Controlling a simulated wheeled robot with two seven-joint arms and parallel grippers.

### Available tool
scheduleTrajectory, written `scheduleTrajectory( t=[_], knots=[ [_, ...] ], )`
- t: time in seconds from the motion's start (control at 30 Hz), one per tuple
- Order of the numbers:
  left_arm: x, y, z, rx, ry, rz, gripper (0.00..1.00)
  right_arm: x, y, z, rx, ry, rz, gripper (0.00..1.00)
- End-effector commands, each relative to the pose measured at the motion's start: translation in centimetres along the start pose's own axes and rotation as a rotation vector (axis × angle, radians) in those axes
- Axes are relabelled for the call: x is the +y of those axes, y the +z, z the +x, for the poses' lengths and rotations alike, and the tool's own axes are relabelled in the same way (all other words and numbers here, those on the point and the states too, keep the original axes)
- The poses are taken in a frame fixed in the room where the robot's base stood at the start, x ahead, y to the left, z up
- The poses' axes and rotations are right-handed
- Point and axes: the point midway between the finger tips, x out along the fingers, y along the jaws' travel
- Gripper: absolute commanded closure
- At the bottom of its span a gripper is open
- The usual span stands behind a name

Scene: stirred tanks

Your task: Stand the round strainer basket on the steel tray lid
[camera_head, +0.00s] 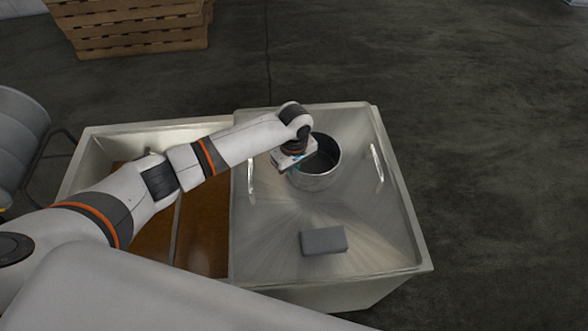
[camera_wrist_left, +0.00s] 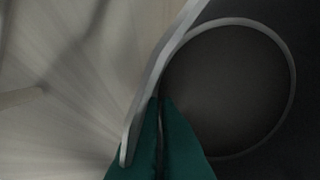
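The round strainer basket (camera_head: 325,167) is a steel cylinder with an open, dark top, upright over the back middle of the steel tray lid (camera_head: 280,225). I cannot tell whether its base touches the lid. My left gripper (camera_head: 296,167) is at the basket's left rim, pointing down. In the left wrist view, the teal fingertips (camera_wrist_left: 160,105) are nearly together at the basket's pale rim (camera_wrist_left: 165,62), with only a thin dark gap between them. They appear shut on the wall, and the basket's dark inside (camera_wrist_left: 230,90) lies to their right. My right gripper is out of view.
A grey block (camera_head: 323,240) lies on the lid in front of the basket. Lid handles stand left (camera_head: 251,180) and right (camera_head: 377,162). The tank's open part (camera_head: 205,225) with brown contents is left of the lid. Wooden pallets (camera_head: 135,30) are behind.

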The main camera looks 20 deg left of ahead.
Motion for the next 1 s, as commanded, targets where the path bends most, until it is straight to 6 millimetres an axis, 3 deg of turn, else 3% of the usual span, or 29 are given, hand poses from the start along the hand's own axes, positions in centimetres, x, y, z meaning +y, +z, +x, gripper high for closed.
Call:
scheduleTrajectory(
  t=[0.03, 0.2, 0.53, 0.67, 1.0],
  knots=[
    [0.0, -0.1, 0.2, 0.001, 0.0, -0.001, 1.0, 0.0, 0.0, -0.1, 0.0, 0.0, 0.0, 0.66],
    [0.0, 0.0, 0.2, 0.001, 0.001, 0.0, 0.76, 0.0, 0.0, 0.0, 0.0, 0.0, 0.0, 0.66],
    [0.0, 0.0, -0.3, -0.001, -0.001, 0.001, 0.76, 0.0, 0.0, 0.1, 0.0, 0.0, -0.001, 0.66],
    [-0.1, 0.0, -2.1, 0.0, -0.003, 0.001, 0.76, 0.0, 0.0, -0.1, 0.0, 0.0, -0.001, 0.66],
    [-0.1, 0.0, -9.2, 0.001, -0.004, 0.0, 0.76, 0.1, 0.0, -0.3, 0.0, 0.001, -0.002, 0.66]
  ],
)
